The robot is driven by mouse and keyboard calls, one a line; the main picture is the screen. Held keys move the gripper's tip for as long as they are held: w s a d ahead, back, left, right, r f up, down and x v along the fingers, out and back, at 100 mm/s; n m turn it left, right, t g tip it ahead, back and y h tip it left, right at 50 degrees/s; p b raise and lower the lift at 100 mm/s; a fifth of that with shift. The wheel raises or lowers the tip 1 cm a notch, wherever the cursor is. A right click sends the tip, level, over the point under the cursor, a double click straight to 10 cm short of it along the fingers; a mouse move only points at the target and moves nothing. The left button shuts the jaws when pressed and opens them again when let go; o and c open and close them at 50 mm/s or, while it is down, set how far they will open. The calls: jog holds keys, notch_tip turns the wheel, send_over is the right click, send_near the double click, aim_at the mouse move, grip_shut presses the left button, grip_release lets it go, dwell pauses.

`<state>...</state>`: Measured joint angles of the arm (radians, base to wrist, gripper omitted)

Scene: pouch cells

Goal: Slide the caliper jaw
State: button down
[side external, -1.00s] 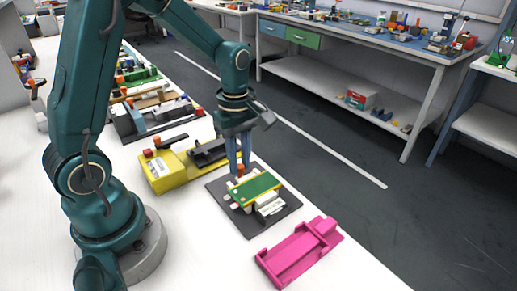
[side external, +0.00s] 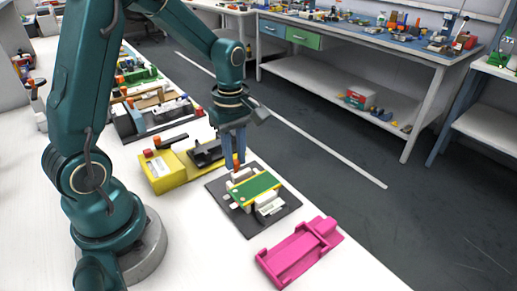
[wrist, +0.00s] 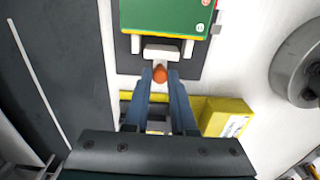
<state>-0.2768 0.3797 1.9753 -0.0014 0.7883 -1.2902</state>
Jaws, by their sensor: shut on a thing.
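My gripper (side external: 235,157) is shut on an orange knob (side external: 236,164) at the back edge of the black base plate (side external: 238,219). In the wrist view the orange knob (wrist: 160,74) sits between the two blue-grey fingertips (wrist: 160,80). A white block (wrist: 161,52) lies just beyond the knob, on the side toward the green board (wrist: 165,14). The green board (side external: 255,187) lies over white blocks on the base plate. I cannot tell which white part is the caliper jaw; the fingers partly hide what is under the knob.
A yellow fixture (side external: 165,172) with a dark block (side external: 206,154) stands just left of the base plate. A pink tray (side external: 296,254) lies to the right. More fixtures stand farther back along the white table (side external: 205,246), whose right edge is near.

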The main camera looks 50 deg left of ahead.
jog(key=shift+a, duration=0.65)
jog(key=c, duration=0.7)
grip_release()
jog(key=shift+c, duration=0.2)
jog(key=shift+r, duration=0.1)
jog(key=shift+r, duration=2.5)
